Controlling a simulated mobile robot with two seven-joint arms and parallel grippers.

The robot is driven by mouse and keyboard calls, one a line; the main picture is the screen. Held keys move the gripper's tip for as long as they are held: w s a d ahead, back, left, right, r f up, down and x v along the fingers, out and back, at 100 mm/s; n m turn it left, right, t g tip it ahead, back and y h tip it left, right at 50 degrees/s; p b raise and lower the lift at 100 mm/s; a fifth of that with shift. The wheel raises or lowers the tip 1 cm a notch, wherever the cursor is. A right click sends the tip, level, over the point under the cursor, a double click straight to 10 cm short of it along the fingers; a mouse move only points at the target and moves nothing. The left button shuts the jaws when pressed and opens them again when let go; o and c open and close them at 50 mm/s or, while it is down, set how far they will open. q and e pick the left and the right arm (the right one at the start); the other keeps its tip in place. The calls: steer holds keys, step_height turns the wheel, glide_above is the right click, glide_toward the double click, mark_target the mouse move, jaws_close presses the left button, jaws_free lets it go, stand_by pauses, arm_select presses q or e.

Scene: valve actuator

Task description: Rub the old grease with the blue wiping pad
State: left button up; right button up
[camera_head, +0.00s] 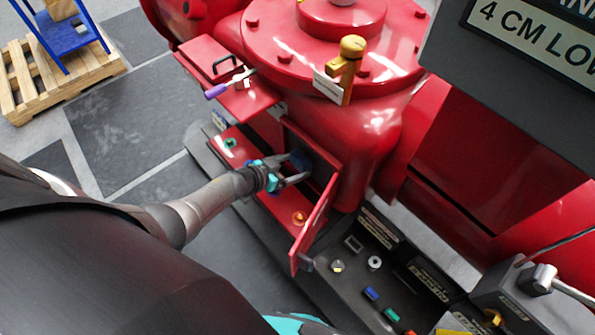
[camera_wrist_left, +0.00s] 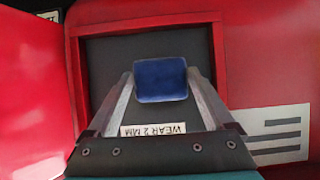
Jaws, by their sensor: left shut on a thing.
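My left gripper (camera_head: 301,167) reaches into an open compartment in the red valve housing. In the left wrist view the gripper (camera_wrist_left: 160,82) is shut on the blue wiping pad (camera_wrist_left: 161,75), held between its two fingertips. The pad faces the dark grey back (camera_wrist_left: 112,62) of the red-framed recess; I cannot tell whether it touches it. In the head view the pad is mostly lost in the compartment's shadow. I cannot make out any old grease; the pad and fingers cover part of the recess. My right gripper is not in view.
The red compartment door (camera_head: 316,226) hangs open just right of the gripper. A red shelf (camera_head: 232,92) with a purple-handled tool (camera_head: 219,90) is above it. A dark tray (camera_head: 372,278) with small coloured parts lies at lower right. A "WEAR 2 MM" label (camera_wrist_left: 153,130) shows below the pad.

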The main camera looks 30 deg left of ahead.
arm_select(q)
steer(key=a, duration=0.1)
steer(key=w+a+b, duration=0.1)
steer(key=a, duration=0.1)
steer(key=shift+w+a+r, duration=0.1)
steer(key=shift+w+a, duration=0.1)
steer(key=shift+w, duration=0.1)
steer(key=s+a+p, duration=0.1)
steer(key=s+a, duration=0.1)
steer(key=s, duration=0.3)
steer(key=shift+s+a+p, duration=0.15)
steer(key=shift+s+p, duration=0.15)
stand_by(0.5)
steer(key=s, duration=0.1)
steer(key=s+a, duration=0.1)
steer(key=shift+s+p, duration=0.3)
steer(key=shift+s, duration=0.1)
